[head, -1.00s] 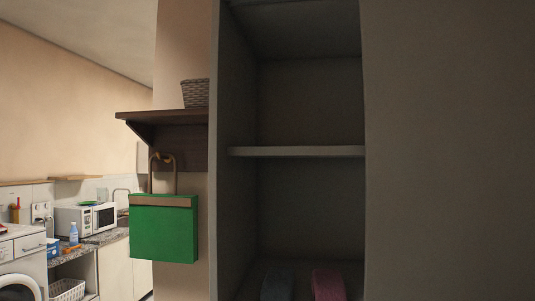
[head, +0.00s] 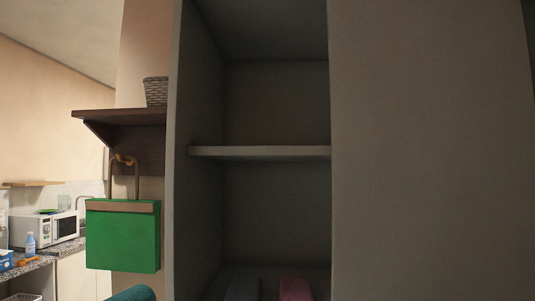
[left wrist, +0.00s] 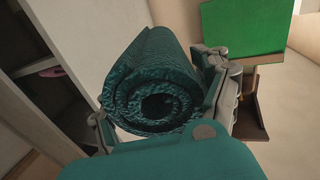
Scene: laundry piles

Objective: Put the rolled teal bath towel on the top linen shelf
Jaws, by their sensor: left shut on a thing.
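The rolled teal bath towel (left wrist: 155,85) shows in the left wrist view, its spiral end facing the camera. My left gripper (left wrist: 160,108) is shut on it, one finger on each side of the roll. In the head view a small rounded teal edge (head: 132,293) shows at the bottom left; too little shows to tell towel from gripper. The linen shelf unit (head: 198,190) stands in the middle of the head view. Its upper board (head: 260,152) has an empty compartment above it. My right gripper is in neither view.
Below the board, a dark grey item (head: 243,288) and a dark pink item (head: 295,288) lie low in the unit. A green hanging item (head: 122,236) and a wooden wall shelf (head: 118,114) with a wicker basket (head: 156,91) are left of it. A plain panel (head: 430,150) fills the right.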

